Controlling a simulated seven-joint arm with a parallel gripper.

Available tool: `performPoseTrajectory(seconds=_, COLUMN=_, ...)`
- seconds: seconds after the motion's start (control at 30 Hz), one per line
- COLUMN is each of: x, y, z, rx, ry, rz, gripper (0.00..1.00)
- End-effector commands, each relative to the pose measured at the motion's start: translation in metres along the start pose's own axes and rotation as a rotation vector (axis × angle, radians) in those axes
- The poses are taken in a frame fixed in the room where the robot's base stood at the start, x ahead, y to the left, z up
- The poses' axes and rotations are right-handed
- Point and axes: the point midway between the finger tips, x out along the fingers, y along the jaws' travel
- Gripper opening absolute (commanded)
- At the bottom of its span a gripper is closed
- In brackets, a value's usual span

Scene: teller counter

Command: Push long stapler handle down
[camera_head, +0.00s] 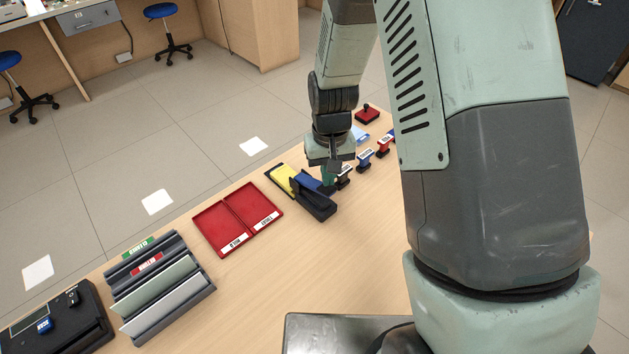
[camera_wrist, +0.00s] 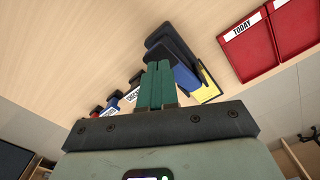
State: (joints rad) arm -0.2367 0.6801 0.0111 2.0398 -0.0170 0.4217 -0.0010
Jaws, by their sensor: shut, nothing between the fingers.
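The long stapler (camera_head: 318,204) lies on the counter, black with a blue part, pointing diagonally across the wood. A yellow flat piece (camera_head: 282,177) lies against its far-left end. In the wrist view the stapler (camera_wrist: 172,46) shows just beyond my fingertips, with its blue part and the yellow piece (camera_wrist: 208,86) to the right of them. My gripper (camera_head: 328,178) is shut and empty, with its green fingers pointing down beside the stapler's right side. I cannot tell whether the fingertips touch the stapler; the fingers hide part of it in the wrist view.
Several stamps (camera_head: 365,158) stand in a row just right of the stapler. A red two-part tray (camera_head: 237,219) lies to its left. A grey slotted rack (camera_head: 160,285) and a black device (camera_head: 75,322) stand at the front left. Bare counter lies in front of the stapler.

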Motion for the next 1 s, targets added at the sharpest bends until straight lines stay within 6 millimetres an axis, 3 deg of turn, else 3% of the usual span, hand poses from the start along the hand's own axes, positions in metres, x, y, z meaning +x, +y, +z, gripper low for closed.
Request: performPoseTrajectory(seconds=1.0, x=0.030, y=0.000, z=0.000, rx=0.000, ry=0.000, rz=0.000, gripper=0.00)
